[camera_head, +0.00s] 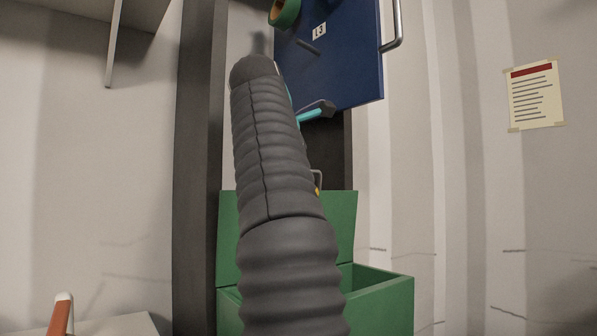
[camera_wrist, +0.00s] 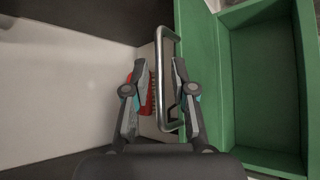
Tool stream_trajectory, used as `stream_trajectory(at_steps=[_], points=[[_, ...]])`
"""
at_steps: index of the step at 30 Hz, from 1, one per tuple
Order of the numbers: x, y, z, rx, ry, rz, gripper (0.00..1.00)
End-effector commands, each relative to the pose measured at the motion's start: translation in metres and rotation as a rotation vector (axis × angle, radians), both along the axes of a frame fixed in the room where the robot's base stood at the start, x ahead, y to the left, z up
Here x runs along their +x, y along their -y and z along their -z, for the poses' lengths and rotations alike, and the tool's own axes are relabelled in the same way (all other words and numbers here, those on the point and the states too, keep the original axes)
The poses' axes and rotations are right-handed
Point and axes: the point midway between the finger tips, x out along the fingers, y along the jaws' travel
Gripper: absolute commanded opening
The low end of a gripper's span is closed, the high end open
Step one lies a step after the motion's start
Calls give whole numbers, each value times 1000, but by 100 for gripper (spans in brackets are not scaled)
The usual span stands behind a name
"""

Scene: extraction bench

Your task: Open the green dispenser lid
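The green dispenser (camera_head: 385,300) stands low behind my arm in the head view, its box open at the top. Its green lid (camera_head: 340,215) is raised and leans back. In the wrist view the lid (camera_wrist: 200,60) is seen at a steep angle, with the open green box (camera_wrist: 265,90) to its right. A metal bar handle (camera_wrist: 160,75) is on the lid's left side. My gripper (camera_wrist: 160,75) is open, with one finger on each side of the handle; I cannot tell whether either touches it. My arm hides the gripper in the head view.
A blue panel (camera_head: 345,60) with a metal handle hangs above the dispenser. A turquoise and dark item (camera_head: 315,112) sticks out below it. A red-and-white object (camera_head: 61,315) is at the lower left. A notice (camera_head: 535,95) is on the right wall.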

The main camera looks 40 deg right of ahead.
Motion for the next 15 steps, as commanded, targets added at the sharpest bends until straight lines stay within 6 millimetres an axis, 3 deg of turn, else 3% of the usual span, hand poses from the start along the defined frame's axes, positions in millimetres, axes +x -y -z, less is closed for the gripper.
stream_trajectory(at_steps=[15], points=[[-2, -8, -6, -3, 1, -3, 34]])
